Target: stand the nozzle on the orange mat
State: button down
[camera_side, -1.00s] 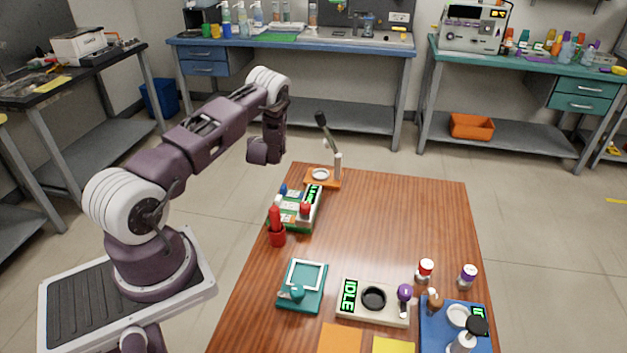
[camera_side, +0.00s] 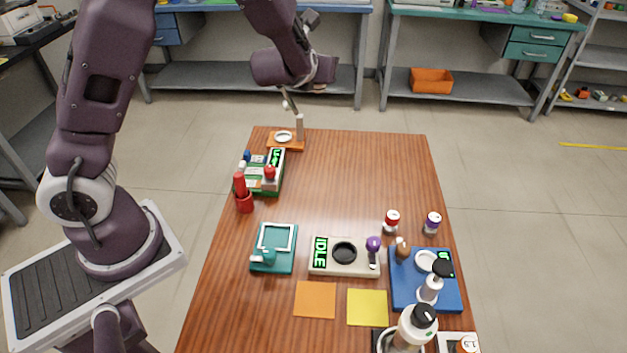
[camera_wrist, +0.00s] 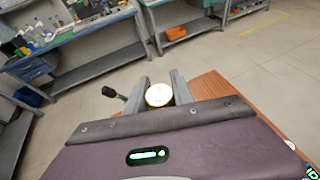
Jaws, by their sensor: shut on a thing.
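The orange mat (camera_side: 315,299) is a flat square near the table's front, left of a yellow mat, with nothing on it. In the wrist view my gripper (camera_wrist: 160,84) is shut on a round, white-faced piece with a yellowish rim, which appears to be the nozzle (camera_wrist: 158,95). Only its round end shows; the rest is hidden behind my wrist. In the side view my wrist hangs above the table's far end, well away from the mat.
A lever press with an orange base (camera_side: 286,144) stands below my wrist. A beige IDLE device (camera_side: 329,267), a teal tray device (camera_side: 274,265) and the yellow mat (camera_side: 367,307) lie around the orange mat. Bottles and a blue station (camera_side: 398,292) are to the right. Mid-table is clear.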

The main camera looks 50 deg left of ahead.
jog(key=s+d+m+t+h, duration=0.1)
jog(key=s+d+m+h, duration=0.15)
jog(key=s+d, duration=0.55)
notch_tip(320, 180, up, 6)
jog(key=f, duration=0.1)
jog(key=s+a+f+n+g+y, duration=0.4)
jog(key=s+a+n+g+y, duration=0.15)
jog(key=s+n, duration=0.2)
jog(key=s+a+f+n+g+y, duration=0.35)
jog(key=s+n+g, duration=0.25)
jog(key=s, duration=0.2)
jog(key=s+d+f+n+g+h, duration=0.3)
jog(key=s+d+n+g+h, duration=0.25)
jog(key=s+n+g, duration=0.65)
jog(key=s+d+r+n+g+h, duration=0.1)
jog(key=d+r+n+g+h, duration=0.1)
jog(key=d+n+h, duration=1.1)
jog(key=w+d+r+n+t+h, duration=0.8)
jog(key=w+d+r+n+t, duration=0.15)
jog(key=w, duration=0.25)
jog(key=f, duration=3.6)
jog(key=shift+w+d+f, duration=0.3)
jog(key=shift+d+f, duration=0.05)
jog(key=shift+d, duration=0.05)
